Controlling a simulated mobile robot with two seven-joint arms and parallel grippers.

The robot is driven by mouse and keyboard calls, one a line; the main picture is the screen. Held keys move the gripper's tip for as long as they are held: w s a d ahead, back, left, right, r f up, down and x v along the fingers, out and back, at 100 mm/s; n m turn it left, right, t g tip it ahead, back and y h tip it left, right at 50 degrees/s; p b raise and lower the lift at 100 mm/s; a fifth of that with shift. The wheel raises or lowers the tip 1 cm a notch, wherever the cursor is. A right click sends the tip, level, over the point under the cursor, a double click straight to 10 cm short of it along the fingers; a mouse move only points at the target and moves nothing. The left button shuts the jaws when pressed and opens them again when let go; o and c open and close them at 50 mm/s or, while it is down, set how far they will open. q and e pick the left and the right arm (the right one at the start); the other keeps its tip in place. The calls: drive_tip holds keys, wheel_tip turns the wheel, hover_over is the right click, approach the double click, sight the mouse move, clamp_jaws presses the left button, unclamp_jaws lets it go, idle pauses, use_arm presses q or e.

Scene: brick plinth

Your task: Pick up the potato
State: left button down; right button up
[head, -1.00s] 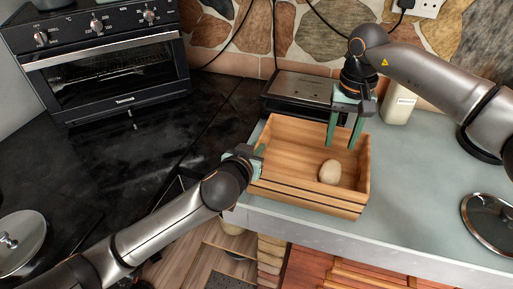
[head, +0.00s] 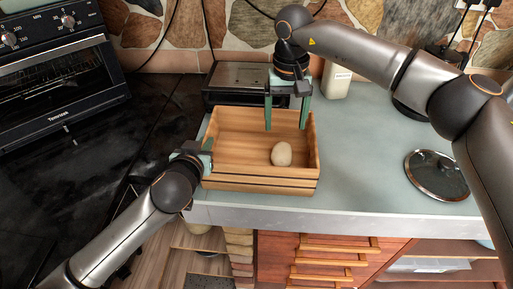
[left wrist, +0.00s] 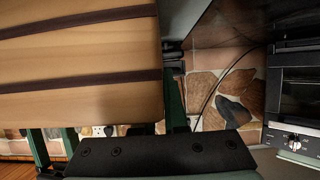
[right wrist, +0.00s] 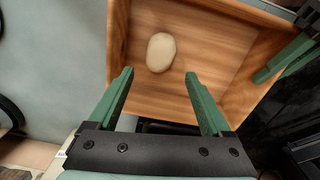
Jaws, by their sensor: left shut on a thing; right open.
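The potato (head: 281,154) is pale and oval and lies on the floor of the wooden crate (head: 262,184), toward its front right. In the right wrist view the potato (right wrist: 161,52) lies beyond my open fingertips, left of centre. My right gripper (head: 288,128) is open and empty, pointing down over the back part of the crate, apart from the potato. My left gripper (head: 204,160) is shut on the crate's left wall. In the left wrist view the crate's slatted side (left wrist: 80,60) fills the upper left.
A metal appliance (head: 240,78) stands behind the crate and a pale bottle (head: 336,82) stands to its right. A glass lid (head: 437,175) lies on the counter (head: 365,190) at right. A toaster oven (head: 62,88) is at far left. The counter between crate and lid is clear.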

sight(282, 151)
drive_tip(key=shift+o, duration=1)
drive_tip(key=shift+s+f, duration=0.3)
drive_tip(key=shift+s, duration=0.2)
drive_tip(key=shift+s+f+m+t+h, duration=0.1)
drive_tip(key=shift+s+m+t+h, duration=0.2)
drive_tip(key=shift+s+t, duration=0.5)
drive_tip(key=f+t, duration=0.2)
drive_tip(key=f, duration=0.1)
drive_tip(key=f+m, duration=0.1)
drive_tip(key=f, duration=0.1)
drive_tip(key=shift+w+t, duration=0.4)
drive_tip(key=x, duration=0.4)
drive_tip(key=shift+s+a+f, duration=0.15)
drive_tip(key=shift+s+a, duration=0.1)
drive_tip(key=shift+w+d+f, duration=0.1)
drive_tip(key=shift+w+f, duration=0.2)
drive_tip(key=shift+f, duration=0.25)
drive_tip(key=shift+r, duration=0.1)
drive_tip(key=c, duration=1.5)
